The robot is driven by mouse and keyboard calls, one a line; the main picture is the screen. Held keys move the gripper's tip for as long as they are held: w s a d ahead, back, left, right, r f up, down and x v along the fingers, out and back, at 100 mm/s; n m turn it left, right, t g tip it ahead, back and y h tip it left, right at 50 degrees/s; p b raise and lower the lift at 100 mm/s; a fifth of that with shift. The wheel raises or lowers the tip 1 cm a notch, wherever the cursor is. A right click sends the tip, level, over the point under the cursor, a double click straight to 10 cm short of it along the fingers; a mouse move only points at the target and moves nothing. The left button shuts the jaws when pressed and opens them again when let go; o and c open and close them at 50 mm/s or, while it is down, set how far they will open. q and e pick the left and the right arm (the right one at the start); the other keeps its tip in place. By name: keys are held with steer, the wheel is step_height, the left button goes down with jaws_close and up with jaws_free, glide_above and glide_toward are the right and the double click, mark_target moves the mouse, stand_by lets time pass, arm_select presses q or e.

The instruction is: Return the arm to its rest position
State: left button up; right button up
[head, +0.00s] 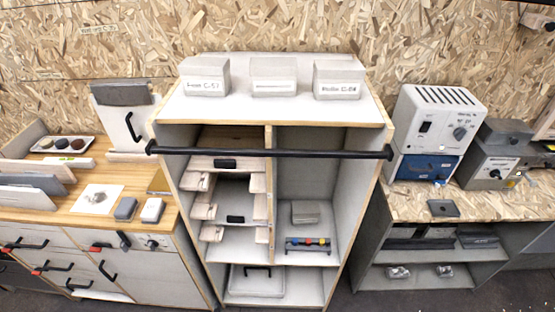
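Neither of my arms nor my grippers shows in the head view, so I cannot see whether they are open, shut or holding anything. A tall grey cabinet (384,110) with wooden edges stands open in the middle. A long black bar (330,154) runs across its upper front.
The cabinet holds small drawers, a grey box (305,212) and a rack with coloured knobs (308,245). Several lidded boxes stand on top. A wooden counter (75,207) with panels and a tray is at left. A chipboard bench (405,206) with instruments is at right.

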arm_select(q)
steer(key=s+a+f+n+g+p, duration=0.1)
steer(key=s+a+f+n+g, duration=0.4)
steer(key=s+f, duration=0.55)
steer(key=s+a+f+n+g+p, duration=0.1)
steer(key=s+a+f+n+g, duration=0.15)
steer(key=s+f+n, duration=0.8)
steer(key=s+f+n+g, duration=0.1)
steer(key=s+f+n, duration=0.2)
steer(key=s, duration=0.4)
steer(key=s+f+n+g+p, duration=0.1)
steer(key=s+f+n, duration=0.2)
steer(key=s, duration=0.5)
steer(key=s+f+n+g+h, duration=0.1)
steer(key=s+f+n+g, duration=0.1)
steer(key=s, duration=0.6)
step_height(320, 180, down, 2)
steer(key=shift+s+f+n, duration=0.15)
steer(key=shift+n, duration=0.7)
arm_select(e)
steer(key=w+r, duration=0.2)
steer(key=r, duration=0.1)
steer(key=shift+r, duration=0.25)
